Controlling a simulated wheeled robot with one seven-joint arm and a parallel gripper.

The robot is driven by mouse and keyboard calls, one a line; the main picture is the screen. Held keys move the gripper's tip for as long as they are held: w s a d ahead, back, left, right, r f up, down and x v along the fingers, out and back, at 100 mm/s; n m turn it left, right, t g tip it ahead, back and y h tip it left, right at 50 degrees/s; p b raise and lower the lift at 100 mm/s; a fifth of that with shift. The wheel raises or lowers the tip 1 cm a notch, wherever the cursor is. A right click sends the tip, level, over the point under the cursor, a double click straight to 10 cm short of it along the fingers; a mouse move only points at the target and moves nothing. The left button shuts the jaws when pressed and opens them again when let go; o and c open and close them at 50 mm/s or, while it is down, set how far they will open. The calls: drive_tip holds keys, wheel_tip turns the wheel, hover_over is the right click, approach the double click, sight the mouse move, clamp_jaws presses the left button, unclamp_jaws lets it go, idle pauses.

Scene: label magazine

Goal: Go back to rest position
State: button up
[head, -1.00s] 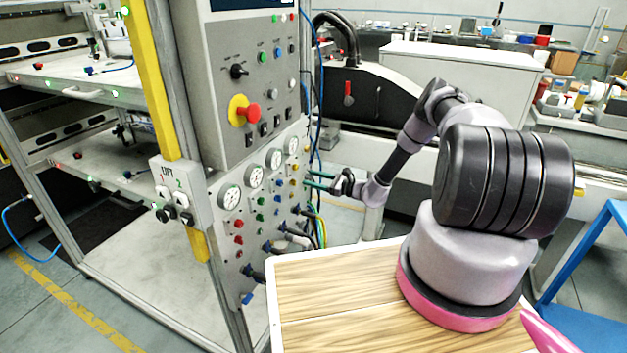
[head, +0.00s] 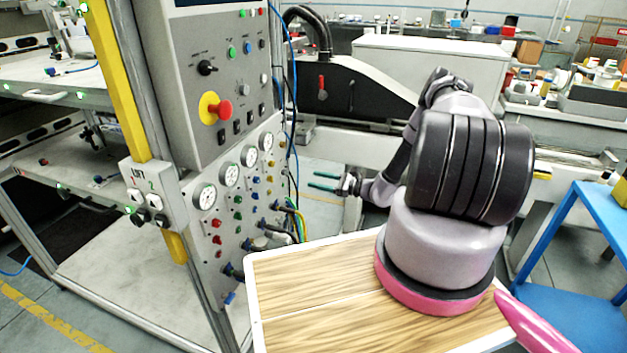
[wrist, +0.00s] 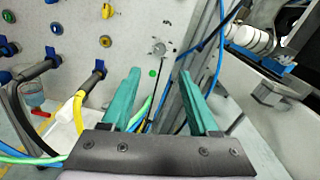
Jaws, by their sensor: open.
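My gripper (head: 325,181) is open, with its two green fingers apart and nothing between them. In the head view it points left toward the grey control panel (head: 222,75), with a gap between fingertips and panel. In the wrist view the gripper (wrist: 160,95) faces the panel's lower face (wrist: 140,30), which has yellow knobs and hose fittings. My arm is bent, with the forearm partly hidden behind its thick black joint.
A red emergency button (head: 224,110) sits on the panel. Yellow and green hoses (head: 297,222) hang from its lower right edge. A blue stand (head: 560,235) is at the right. A white cabinet (head: 430,62) stands behind my arm.

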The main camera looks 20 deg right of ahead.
drive_tip(key=s+a+r+n+g+h, duration=0.1)
drive_tip(key=s+a+r+n+g, duration=0.2)
drive_tip(key=r, duration=0.8)
drive_tip(key=s+a+r+n+g+h, duration=0.15)
drive_tip(key=r+n+g, duration=0.35)
drive_tip(key=r, duration=0.5)
drive_tip(key=s+a+r+n+g+h, duration=0.1)
drive_tip(key=s+r+n+g+h, duration=0.3)
drive_tip(key=r, duration=0.7)
drive_tip(key=s+d+r+n+t+h, duration=0.2)
drive_tip(key=s+r+n+t+h, duration=0.4)
drive_tip(key=s+r, duration=1.5)
drive_tip(key=s+t, duration=0.2)
drive_tip(key=s, duration=0.2)
drive_tip(key=shift+s+d+r+n+t, duration=0.2)
drive_tip(key=shift+r+n+t, duration=0.1)
drive_tip(key=shift+n, duration=0.1)
drive_tip(key=shift+w, duration=0.1)
